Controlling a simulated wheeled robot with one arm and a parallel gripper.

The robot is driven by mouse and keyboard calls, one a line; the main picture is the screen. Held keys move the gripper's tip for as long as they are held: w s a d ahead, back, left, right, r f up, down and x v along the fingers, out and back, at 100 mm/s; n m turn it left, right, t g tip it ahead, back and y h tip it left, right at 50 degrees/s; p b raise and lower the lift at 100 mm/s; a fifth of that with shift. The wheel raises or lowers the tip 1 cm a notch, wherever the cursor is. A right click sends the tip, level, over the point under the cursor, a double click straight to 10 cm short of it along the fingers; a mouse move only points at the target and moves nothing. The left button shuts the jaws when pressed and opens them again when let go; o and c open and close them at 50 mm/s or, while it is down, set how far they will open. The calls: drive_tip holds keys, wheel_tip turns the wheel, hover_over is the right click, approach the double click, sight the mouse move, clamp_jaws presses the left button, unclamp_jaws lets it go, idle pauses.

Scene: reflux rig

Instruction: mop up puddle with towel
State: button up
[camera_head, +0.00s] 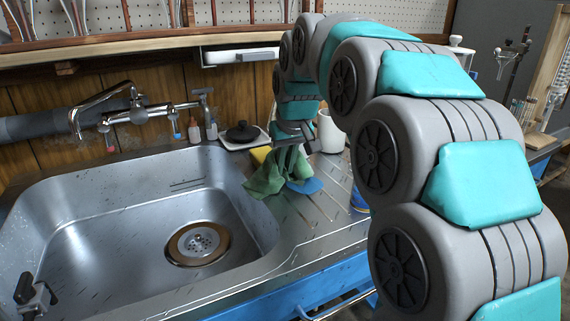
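The green towel (272,174) is bunched on the drainboard at the right rim of the sink, with one end hanging over the rim. My gripper (292,144) is above the towel, and the cloth rises to a peak between its dark fingers, which look shut on it. A flat blue patch (306,187) lies on the drainboard just right of the towel, partly covered by it. It looks like the puddle, but its edge under the towel is hidden.
The steel sink (90,250) with its drain (198,244) is left of the towel. Behind are a yellow sponge (260,154), a dark lidded item (242,132) and a white mug (330,132). A tap (105,108) juts over the sink. The ridged drainboard (320,220) is clear in front.

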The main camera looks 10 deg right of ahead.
drive_tip(key=o, duration=1.3)
drive_tip(key=shift+f, duration=0.1)
drive_tip(key=shift+f+b, duration=0.45)
drive_tip(key=shift+f, duration=0.45)
drive_tip(key=c, duration=1.6)
drive_tip(key=shift+r, duration=0.15)
